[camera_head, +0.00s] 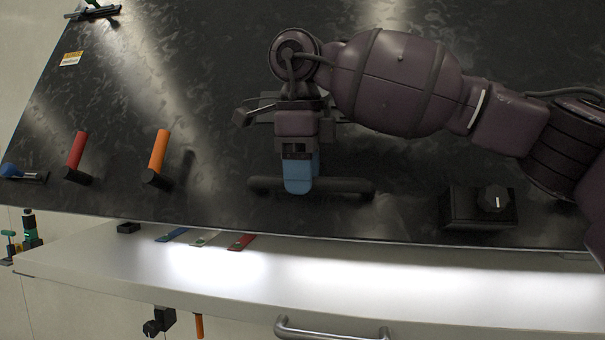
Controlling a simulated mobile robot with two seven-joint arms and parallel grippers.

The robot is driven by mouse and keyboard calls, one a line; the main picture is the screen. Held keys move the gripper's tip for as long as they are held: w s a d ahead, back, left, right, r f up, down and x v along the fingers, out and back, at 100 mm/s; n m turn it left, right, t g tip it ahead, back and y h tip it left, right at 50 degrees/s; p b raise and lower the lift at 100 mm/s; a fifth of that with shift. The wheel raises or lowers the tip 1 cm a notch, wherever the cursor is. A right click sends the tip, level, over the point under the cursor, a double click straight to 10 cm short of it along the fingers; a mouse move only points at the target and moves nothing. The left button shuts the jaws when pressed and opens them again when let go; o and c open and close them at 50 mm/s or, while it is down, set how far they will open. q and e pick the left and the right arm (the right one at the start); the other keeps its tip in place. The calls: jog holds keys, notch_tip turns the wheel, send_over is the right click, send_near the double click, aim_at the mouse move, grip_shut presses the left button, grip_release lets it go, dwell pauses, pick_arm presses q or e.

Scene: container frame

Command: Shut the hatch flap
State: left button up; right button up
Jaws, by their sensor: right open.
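A large dark, mottled panel (215,80) fills most of the head view; I cannot tell for certain whether it is the hatch flap. A black horizontal bar handle (345,187) is near its lower edge, left of a black knob box. My right arm comes in from the right, and my right gripper (298,180) points down the picture at the middle of the bar. Its blue fingertip overlaps the bar; the other finger is hidden. The gripper is open, and I cannot tell if it touches the bar. My left gripper is not in view.
A red lever (77,150) and an orange lever (159,150) stand left of the bar. The black knob box (478,207) is to the right. Below runs a brightly lit white ledge (330,275) with small coloured tags, and a metal handle (330,330) is at the bottom edge.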

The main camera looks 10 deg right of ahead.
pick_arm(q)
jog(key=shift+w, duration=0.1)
pick_arm(e)
grip_shut()
jog(key=shift+t, duration=0.6)
jog(key=w+f, duration=0.1)
jog(key=w, duration=0.1)
jog(key=w+d+f+b, duration=0.1)
jog(key=w+f, duration=0.1)
jog(key=w, duration=0.1)
jog(key=w+d+f, duration=0.1)
jog(key=w, duration=0.2)
jog(key=shift+d+f, duration=0.15)
jog(key=shift+d, duration=0.1)
pick_arm(q)
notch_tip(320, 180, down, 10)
jog(key=b, duration=1)
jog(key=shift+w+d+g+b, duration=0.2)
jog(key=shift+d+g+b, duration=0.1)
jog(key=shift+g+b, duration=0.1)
pick_arm(e)
jog(key=w+d+f+t, duration=0.1)
jog(key=w+d+f, duration=0.2)
jog(key=w, duration=0.8)
jog(key=w+d+f+t+h, duration=0.1)
jog(key=w+d+f+t, duration=0.1)
jog(key=w, duration=0.9)
jog(key=shift+d+f, duration=0.85)
jog(key=shift+d, duration=0.3)
jog(key=shift+w, duration=0.1)
